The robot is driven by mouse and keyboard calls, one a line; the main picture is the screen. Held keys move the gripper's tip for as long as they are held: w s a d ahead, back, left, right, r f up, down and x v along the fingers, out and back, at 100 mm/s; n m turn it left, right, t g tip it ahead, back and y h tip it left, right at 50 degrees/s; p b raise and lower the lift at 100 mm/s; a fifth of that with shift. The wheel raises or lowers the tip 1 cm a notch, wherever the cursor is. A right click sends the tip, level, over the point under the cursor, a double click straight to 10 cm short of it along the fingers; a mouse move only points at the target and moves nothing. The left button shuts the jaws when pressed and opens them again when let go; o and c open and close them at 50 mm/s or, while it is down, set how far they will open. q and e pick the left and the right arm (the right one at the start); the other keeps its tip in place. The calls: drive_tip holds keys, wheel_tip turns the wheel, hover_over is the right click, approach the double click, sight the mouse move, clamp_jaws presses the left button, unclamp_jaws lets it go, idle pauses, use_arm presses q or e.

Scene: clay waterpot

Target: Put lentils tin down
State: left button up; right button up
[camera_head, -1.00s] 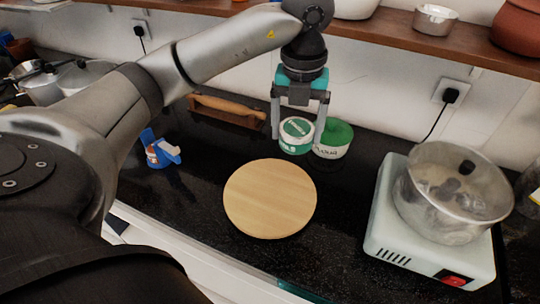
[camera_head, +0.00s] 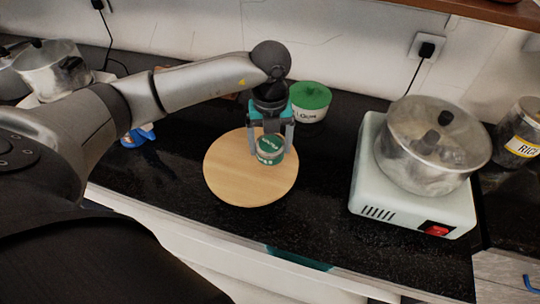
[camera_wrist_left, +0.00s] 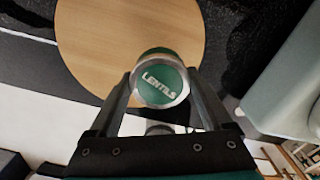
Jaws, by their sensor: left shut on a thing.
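The lentils tin (camera_head: 270,150) is small, with a green lid and a green and silver side. My left gripper (camera_head: 270,146) is shut on it, one finger on each side. In the head view the tin shows over the right part of the round wooden board (camera_head: 228,176). In the left wrist view the lid reads LENTILS (camera_wrist_left: 160,84), and the tin overlaps the edge of the board (camera_wrist_left: 95,45). I cannot tell whether the tin's base touches the board. My right gripper is not in view.
A white tin with a green lid (camera_head: 309,103) stands behind the board. A pale hotplate (camera_head: 365,190) with a metal pot (camera_head: 425,170) stands to the right. A blue object (camera_head: 135,138) lies to the left. The black counter in front of the board is clear.

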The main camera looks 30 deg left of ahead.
sight(270, 156)
use_arm(q)
drive_tip(key=shift+f+b, duration=0.35)
drive_tip(key=shift+f, duration=1.75)
drive_tip(key=shift+f, duration=0.1)
drive_tip(key=o, duration=1.5)
wheel_tip(270, 156, up, 12)
drive_tip(key=shift+r+p, duration=0.15)
drive_tip(key=shift+p, duration=0.75)
